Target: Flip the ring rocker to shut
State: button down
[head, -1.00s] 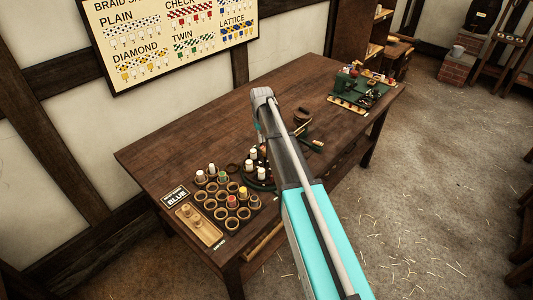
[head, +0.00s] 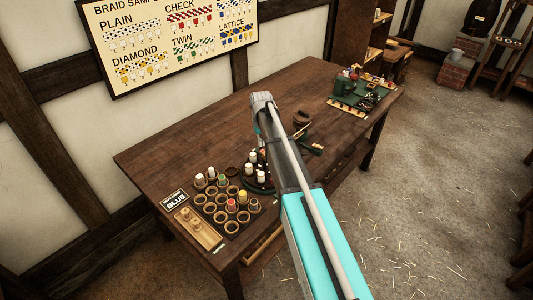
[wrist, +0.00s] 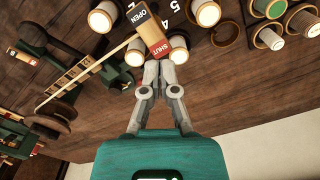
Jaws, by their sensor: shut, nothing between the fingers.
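The ring rocker shows in the wrist view at top centre. It has a dark half marked OPEN (wrist: 141,18) and a red half marked SHUT (wrist: 160,47). Which half is pressed down, I cannot tell. My gripper (wrist: 159,68) is shut and empty, its fingertips just below the red SHUT half in the picture; whether they touch it is unclear. The braiding ring carries several white-topped bobbins (wrist: 178,52). In the head view part of the ring, with white bobbins (head: 251,158), shows beside my arm, which hides the rocker and my fingers.
A pale rod (wrist: 85,76) runs left from beside the rocker. A dark spool-like fitting (wrist: 55,115) stands to the left. On the wooden table (head: 185,145), a bobbin rack (head: 221,218) sits near the front and a green station (head: 362,92) at the far end.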

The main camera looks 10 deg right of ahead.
aim_at(262, 150)
jog(key=shift+f+b, duration=1.55)
dwell(1.4)
jog(key=shift+r, duration=0.15)
jog(key=shift+r+p, duration=3.9)
jog(key=shift+p, duration=0.15)
jog(key=s+m, duration=0.1)
jog(key=s, duration=2.8)
jog(key=shift+d+f, duration=0.25)
